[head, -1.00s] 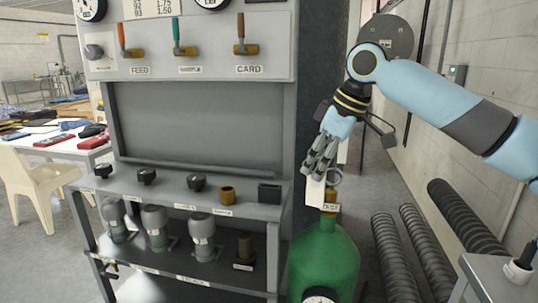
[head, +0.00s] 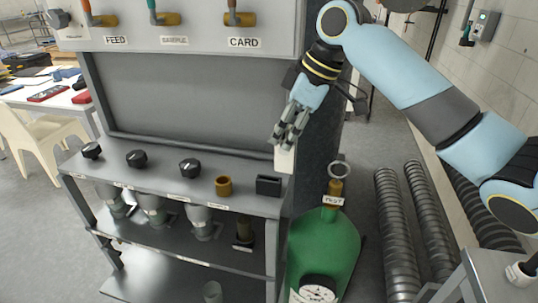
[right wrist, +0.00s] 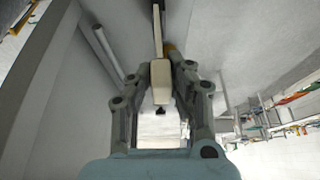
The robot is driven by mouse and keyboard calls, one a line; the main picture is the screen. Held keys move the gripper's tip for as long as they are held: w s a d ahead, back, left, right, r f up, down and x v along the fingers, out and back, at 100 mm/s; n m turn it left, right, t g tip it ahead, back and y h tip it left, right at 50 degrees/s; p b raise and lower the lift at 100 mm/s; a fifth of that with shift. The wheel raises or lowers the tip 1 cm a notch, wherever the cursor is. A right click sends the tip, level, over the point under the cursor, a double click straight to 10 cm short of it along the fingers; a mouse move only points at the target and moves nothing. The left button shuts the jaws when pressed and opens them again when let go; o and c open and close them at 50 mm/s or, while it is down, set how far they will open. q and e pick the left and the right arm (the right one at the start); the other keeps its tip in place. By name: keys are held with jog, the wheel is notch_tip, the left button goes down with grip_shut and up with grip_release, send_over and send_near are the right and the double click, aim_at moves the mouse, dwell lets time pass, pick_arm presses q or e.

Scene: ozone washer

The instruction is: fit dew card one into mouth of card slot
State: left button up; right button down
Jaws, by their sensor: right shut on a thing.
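My right gripper (head: 284,143) is shut on a pale, flat card, the dew card (head: 284,160), which hangs below the fingertips. In the right wrist view the card (right wrist: 160,82) sits between the two fingers (right wrist: 160,100). The card slot (head: 268,186) is a dark box at the right end of the bench's upper shelf. The card is above and slightly right of the slot, apart from it. The slot's mouth is on its top and looks empty. My left gripper is not in view.
A brass cup (head: 223,187) and several black knobs (head: 190,168) stand left of the slot. A green gas cylinder (head: 325,250) with a brass valve stands right of the bench. Valves with coloured handles line the panel (head: 180,40) above. The shelf's back part is clear.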

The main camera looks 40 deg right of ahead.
jog(key=b+x, duration=0.2)
jog(key=x, duration=0.5)
jog(key=shift+w+a+r, duration=0.1)
jog(key=shift+w, duration=0.15)
jog(key=c, duration=1.8)
grip_release()
jog(key=o, duration=0.6)
jog(key=shift+a+r, duration=0.15)
jog(key=shift+r, duration=0.05)
jog(key=shift+c, duration=0.2)
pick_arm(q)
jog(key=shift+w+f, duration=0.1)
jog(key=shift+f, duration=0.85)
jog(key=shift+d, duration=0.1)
